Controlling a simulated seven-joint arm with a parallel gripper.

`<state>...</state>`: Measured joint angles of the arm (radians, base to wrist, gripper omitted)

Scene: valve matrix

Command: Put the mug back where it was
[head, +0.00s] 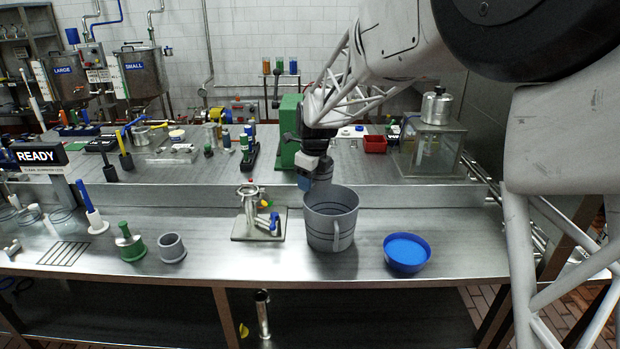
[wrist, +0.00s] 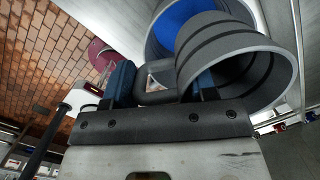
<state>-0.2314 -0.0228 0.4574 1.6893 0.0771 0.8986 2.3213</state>
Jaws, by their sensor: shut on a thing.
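My gripper (head: 306,177) hangs over the grey jug (head: 331,222) near its back left rim. In the wrist view its blue fingers (wrist: 160,85) are shut on the handle of a small grey mug (wrist: 240,58) with dark bands. The mug's open end shows in that view. Beyond the mug in the wrist view is a larger grey rim, apparently the jug, with blue inside. I cannot tell what the mug holds.
A blue bowl (head: 407,254) stands right of the jug. A valve stand (head: 256,215) is to its left. A grey cup (head: 171,248) and a green-based piece (head: 130,243) stand farther left. A raised shelf with a green block (head: 290,130) and glass case (head: 431,150) lies behind.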

